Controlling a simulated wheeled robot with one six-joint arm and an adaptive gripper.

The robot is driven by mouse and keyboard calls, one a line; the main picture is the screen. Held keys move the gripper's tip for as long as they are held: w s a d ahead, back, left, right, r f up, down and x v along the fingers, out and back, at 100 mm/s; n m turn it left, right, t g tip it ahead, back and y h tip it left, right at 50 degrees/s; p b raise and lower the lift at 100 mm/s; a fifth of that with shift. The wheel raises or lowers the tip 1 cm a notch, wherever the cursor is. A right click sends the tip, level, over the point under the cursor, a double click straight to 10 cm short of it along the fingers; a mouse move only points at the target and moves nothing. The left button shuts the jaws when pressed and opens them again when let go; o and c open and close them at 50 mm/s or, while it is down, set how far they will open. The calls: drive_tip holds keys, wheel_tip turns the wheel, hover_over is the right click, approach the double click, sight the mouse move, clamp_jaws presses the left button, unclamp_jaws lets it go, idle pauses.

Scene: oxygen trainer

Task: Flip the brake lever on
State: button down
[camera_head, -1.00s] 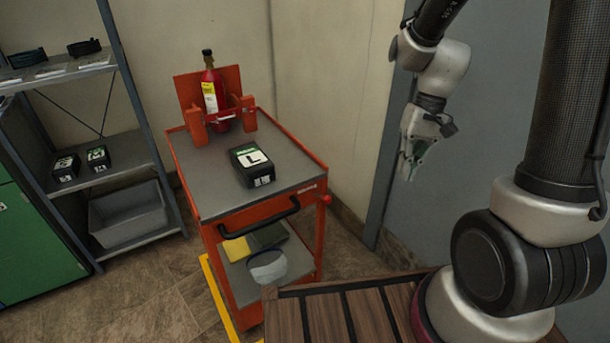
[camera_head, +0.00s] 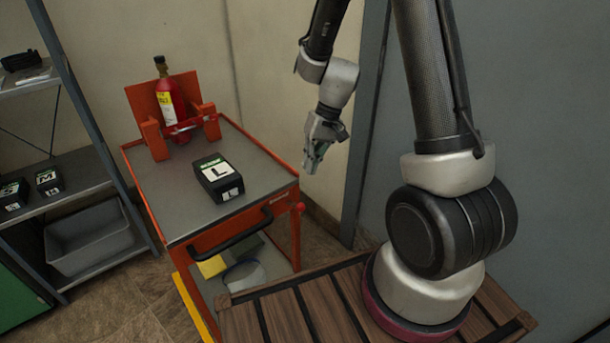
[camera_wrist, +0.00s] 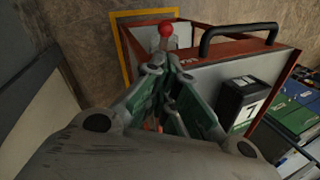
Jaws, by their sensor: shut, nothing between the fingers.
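The brake lever has a red ball knob (camera_head: 300,207) at the front right corner of the orange cart (camera_head: 238,234). The knob (camera_wrist: 166,30) also shows in the wrist view, on a pale stem just beyond the fingertips. My gripper (camera_head: 311,166) hangs above and close to the knob in the head view, apart from it. In the wrist view its fingers (camera_wrist: 164,74) come together at the tips, shut and empty, pointing toward the knob. The lower part of the lever is partly hidden behind the fingers.
A black box marked L (camera_head: 220,179) and a red bottle (camera_head: 171,100) in an orange holder stand on the cart top. The black cart handle (camera_head: 230,239) lies left of the knob. A wall (camera_head: 390,130) stands close on the right, a shelf (camera_head: 85,188) at left.

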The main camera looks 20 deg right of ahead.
approach(296, 204)
drive_tip(key=x, duration=0.5)
drive_tip(key=shift+w+d+f, duration=0.15)
drive_tip(key=shift+w, duration=0.15)
